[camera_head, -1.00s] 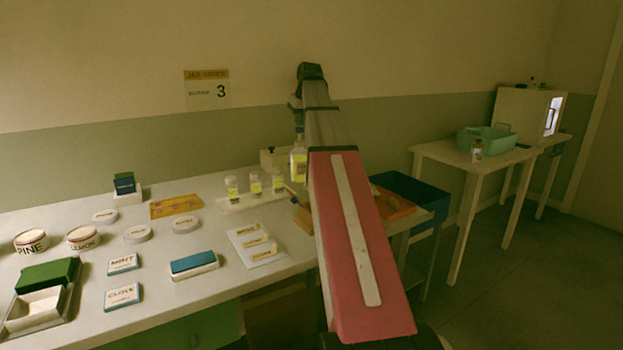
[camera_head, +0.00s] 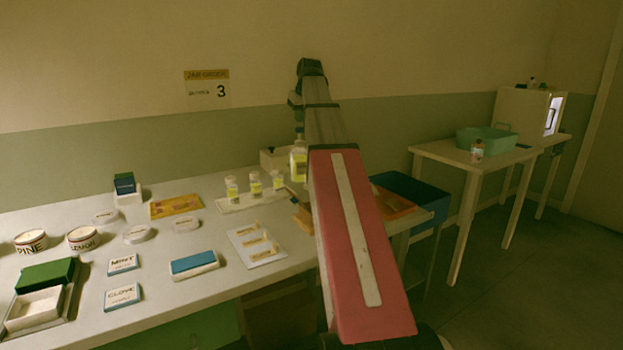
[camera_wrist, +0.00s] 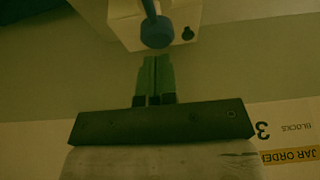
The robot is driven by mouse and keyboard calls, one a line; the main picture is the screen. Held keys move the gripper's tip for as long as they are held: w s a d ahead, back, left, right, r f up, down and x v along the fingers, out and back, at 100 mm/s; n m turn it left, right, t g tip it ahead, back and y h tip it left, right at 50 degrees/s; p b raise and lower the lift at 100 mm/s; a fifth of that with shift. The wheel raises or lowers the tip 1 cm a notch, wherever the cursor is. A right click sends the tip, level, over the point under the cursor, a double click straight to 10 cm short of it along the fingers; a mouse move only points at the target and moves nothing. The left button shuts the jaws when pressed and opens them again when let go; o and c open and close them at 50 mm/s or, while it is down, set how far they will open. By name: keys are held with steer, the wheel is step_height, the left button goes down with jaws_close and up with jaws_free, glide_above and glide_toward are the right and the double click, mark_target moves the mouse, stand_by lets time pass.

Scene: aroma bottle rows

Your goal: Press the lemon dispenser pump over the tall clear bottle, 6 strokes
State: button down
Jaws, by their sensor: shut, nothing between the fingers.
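A bottle with yellow liquid and a pump top (camera_head: 299,160) stands at the back of the bench, close to the left side of my arm, which partly covers it. Three smaller clear bottles with yellow in or on them, at left (camera_head: 232,188), middle (camera_head: 255,184) and right (camera_head: 278,181), stand in a row; I cannot tell which is the tall clear one. In the wrist view my gripper (camera_wrist: 154,62) is shut, its green fingers together and empty. A round blue head on a stem (camera_wrist: 157,32), apparently a pump, lies just beyond the fingertips; contact is unclear.
A pale box (camera_head: 270,158) stands behind the bottles. A white card with labels (camera_head: 258,244), a blue-topped block (camera_head: 194,264) and round tins (camera_head: 84,238) occupy the bench. A blue bin (camera_head: 425,195) is right of my arm. A side table holds a green tub (camera_head: 487,141).

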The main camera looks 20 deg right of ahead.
steer(key=shift+f, duration=0.15)
steer(key=shift+f, duration=1.35)
steer(key=shift+r, duration=1.6)
steer(key=shift+f, duration=0.2)
steer(key=shift+f, duration=1.35)
steer(key=shift+r, duration=1.55)
